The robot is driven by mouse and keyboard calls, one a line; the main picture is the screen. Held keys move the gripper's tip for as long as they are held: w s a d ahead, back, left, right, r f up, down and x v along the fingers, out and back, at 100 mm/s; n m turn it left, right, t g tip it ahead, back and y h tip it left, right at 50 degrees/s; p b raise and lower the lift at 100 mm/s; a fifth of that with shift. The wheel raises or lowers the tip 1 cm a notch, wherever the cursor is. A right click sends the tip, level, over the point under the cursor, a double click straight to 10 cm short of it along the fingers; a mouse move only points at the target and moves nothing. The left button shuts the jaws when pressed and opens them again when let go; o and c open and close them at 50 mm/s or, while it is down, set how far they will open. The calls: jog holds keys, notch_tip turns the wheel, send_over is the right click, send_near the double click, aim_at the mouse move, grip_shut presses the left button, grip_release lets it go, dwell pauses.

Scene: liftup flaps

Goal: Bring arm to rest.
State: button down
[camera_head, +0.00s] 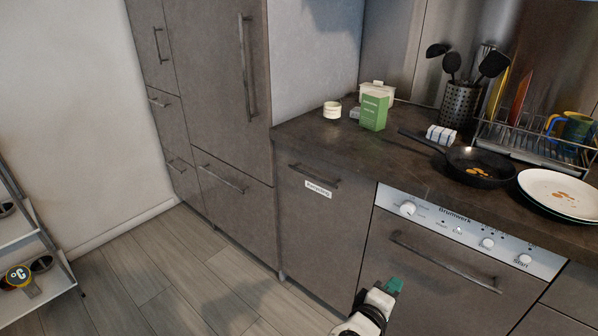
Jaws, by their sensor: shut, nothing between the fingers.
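My gripper (394,286) shows at the bottom of the view, right of centre, with a green tip on a white and black arm end. It is shut and empty. It is in front of the dishwasher (440,262), low and apart from the counter. Most of my arm is outside the view.
The dark counter (335,150) holds a green box (374,111), a pan (480,165), plates (558,192), a utensil holder (459,103) and a dish rack (530,143). Tall cabinets (222,90) stand left. A shelf (25,240) is at far left. The wooden floor (165,275) is clear.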

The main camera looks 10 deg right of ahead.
jog(key=s+d+f+m+g+y, duration=0.2)
jog(key=s+d+f+m+g, duration=0.15)
jog(key=s, duration=0.35)
jog(key=s+d+f+m+g+y, duration=0.2)
jog(key=s+f, duration=0.2)
jog(key=s, duration=0.3)
jog(key=s+a+f+m+g+y, duration=0.15)
jog(key=s+a+y, duration=0.25)
jog(key=s, duration=0.4)
jog(key=s+a+f+m+g+y, duration=0.1)
jog(key=s+a+f+y, duration=0.1)
jog(key=s+a+y, duration=0.4)
notch_tip(320, 180, up, 14)
jog(key=d+h+p, duration=0.1)
jog(key=p, duration=1.3)
jog(key=shift+s+d+h, duration=0.2)
jog(key=shift+s+h, duration=0.1)
jog(key=shift+s, duration=0.15)
jog(key=shift+r, duration=0.1)
